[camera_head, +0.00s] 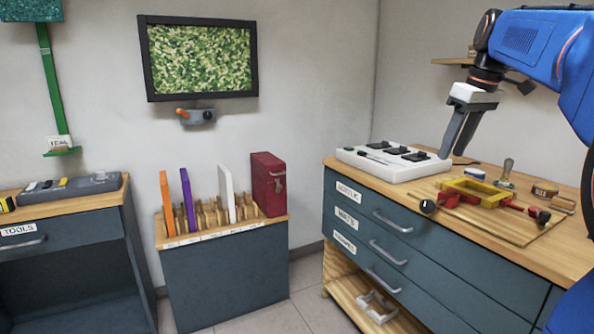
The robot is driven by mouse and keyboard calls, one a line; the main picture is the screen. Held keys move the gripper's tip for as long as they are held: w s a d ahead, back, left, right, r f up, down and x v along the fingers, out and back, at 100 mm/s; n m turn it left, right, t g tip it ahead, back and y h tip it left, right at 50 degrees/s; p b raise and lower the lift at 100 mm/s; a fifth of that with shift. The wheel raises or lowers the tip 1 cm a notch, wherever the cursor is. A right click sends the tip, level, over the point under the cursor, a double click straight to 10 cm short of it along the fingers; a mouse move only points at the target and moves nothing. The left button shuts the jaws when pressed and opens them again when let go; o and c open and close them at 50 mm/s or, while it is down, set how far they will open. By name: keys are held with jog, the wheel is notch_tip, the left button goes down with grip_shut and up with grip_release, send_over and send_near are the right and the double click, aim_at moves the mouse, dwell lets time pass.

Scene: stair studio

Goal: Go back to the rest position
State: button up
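My gripper (451,155) hangs from my blue arm at the upper right. Its two dark fingers point down and a little left, with a gap between them and nothing seen in it. The fingertips overlap the right end of a white tray with black pads (395,163) on the workbench; I cannot tell how far above it they are.
A slotted rack (225,235) holds upright panels and a red case (268,183). Floor shows between the cabinets.

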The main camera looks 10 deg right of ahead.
jog(key=s+a+f+m, duration=0.2)
jog(key=s+a+f, duration=1)
jog(key=f, duration=0.2)
jog(key=s+a+f+m+t, duration=0.1)
jog(key=s+a+f, duration=0.1)
jog(key=s+f, duration=0.4)
jog(key=s+a+f+h, duration=0.1)
jog(key=s+a+f, duration=0.2)
jog(key=s+f, duration=0.3)
notch_tip(320, 180, down, 6)
jog(key=shift+s+r+m+t, duration=0.15)
jog(key=shift+r+m+t, duration=0.05)
jog(key=shift+m+t, duration=0.2)
